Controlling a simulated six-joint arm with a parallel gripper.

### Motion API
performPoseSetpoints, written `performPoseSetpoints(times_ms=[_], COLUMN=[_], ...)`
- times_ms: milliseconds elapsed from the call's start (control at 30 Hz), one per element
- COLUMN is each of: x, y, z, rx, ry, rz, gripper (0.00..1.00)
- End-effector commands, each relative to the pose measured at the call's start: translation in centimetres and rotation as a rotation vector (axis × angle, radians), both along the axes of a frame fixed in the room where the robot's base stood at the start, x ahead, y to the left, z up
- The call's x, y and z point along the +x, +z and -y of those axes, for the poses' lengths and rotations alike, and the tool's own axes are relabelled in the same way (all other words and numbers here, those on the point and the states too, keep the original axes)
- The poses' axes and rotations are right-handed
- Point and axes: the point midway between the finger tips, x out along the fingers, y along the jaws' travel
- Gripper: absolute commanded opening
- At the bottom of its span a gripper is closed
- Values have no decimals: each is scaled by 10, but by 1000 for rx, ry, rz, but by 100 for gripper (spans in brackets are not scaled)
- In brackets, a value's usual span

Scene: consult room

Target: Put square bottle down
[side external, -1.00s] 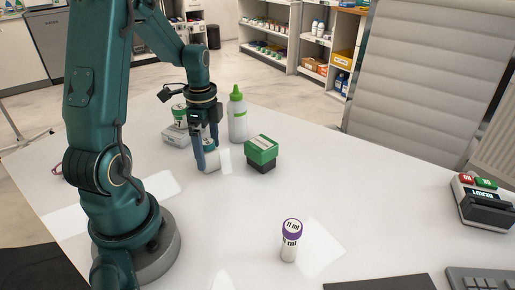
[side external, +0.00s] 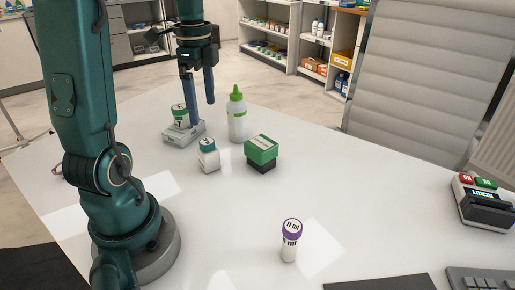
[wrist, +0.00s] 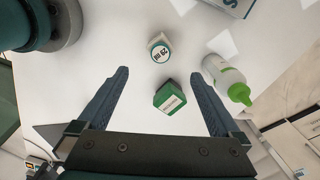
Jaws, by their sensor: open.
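The square bottle, small and white with a teal cap, stands upright on the white table in the side view (side external: 208,160). It also shows from above in the wrist view (wrist: 160,50), with a number on its cap. My gripper (side external: 202,112) is open and empty, raised above the table and apart from the bottle, behind it in the side view. In the wrist view its spread fingers (wrist: 159,73) show nothing between them that they touch.
A green and black box (side external: 262,152) and a green-tipped squeeze bottle (side external: 237,120) stand close by. A green-capped vial (side external: 179,112) stands at a low white box (side external: 176,139). A purple-capped tube (side external: 290,242) stands nearer the front.

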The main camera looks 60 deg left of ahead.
Motion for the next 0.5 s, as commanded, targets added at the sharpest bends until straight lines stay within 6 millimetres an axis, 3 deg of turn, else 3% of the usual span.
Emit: performPoseSetpoints(times_ms=[133, 267, 400, 500], x=[3, -1, -15, -28], y=[9, 17, 17, 13], z=[29, 75, 123, 149], rx=[34, 59, 19, -44], ry=[77, 230, 424, 548], rz=[51, 159, 296, 375], gripper=[100, 100, 100, 100])
